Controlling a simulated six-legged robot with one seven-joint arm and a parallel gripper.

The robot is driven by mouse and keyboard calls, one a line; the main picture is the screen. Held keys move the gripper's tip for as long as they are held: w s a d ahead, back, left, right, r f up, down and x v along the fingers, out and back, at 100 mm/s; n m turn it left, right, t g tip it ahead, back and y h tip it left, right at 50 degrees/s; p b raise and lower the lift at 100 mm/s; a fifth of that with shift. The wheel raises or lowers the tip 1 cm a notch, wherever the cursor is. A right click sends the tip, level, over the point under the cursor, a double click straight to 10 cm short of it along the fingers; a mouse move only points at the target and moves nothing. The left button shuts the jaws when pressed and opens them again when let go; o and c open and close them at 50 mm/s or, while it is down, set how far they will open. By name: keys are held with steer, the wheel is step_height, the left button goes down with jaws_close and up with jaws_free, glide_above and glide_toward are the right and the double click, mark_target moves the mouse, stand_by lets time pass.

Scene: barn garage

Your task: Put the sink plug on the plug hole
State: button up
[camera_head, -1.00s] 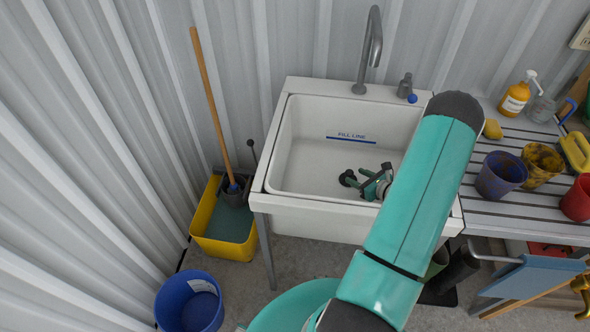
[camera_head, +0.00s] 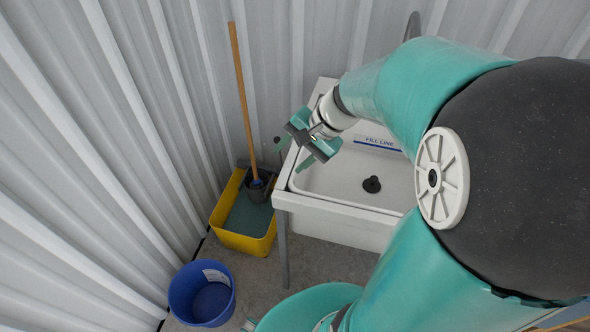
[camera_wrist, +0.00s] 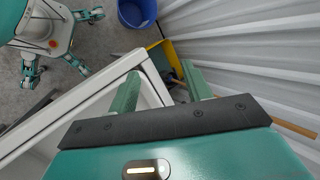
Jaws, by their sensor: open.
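The dark sink plug (camera_head: 372,184) sits low on the floor of the white sink (camera_head: 338,208), with its knob upward. No bare plug hole shows; the plug may cover it, but I cannot tell how well it is seated. My gripper (camera_head: 292,154) is open and empty over the sink's left rim, up and to the left of the plug and clear of it. In the wrist view my gripper (camera_wrist: 161,70) shows two green fingers apart with nothing between them, over the sink's edge. The plug is not in the wrist view.
A yellow mop bucket (camera_head: 228,238) with a wooden-handled mop (camera_head: 243,100) stands left of the sink. A blue bucket (camera_head: 200,295) is on the floor in front. The corrugated wall (camera_head: 90,150) is close behind and to the left. My arm hides the sink's right side.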

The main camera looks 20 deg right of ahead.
steer(key=s+a+r+n+t+h, duration=0.1)
steer(key=s+a+r+n+h, duration=0.1)
steer(key=s+r+n+h, duration=0.1)
steer(key=s+a+r+n+t+h, duration=0.1)
steer(key=s+a+r+n+h, duration=0.1)
steer(key=s+r+n, duration=0.4)
steer(key=shift+s+a+n+h, duration=0.4)
steer(key=shift+s+n, duration=0.2)
steer(key=shift+s, duration=0.6)
steer(key=shift+c, duration=0.4)
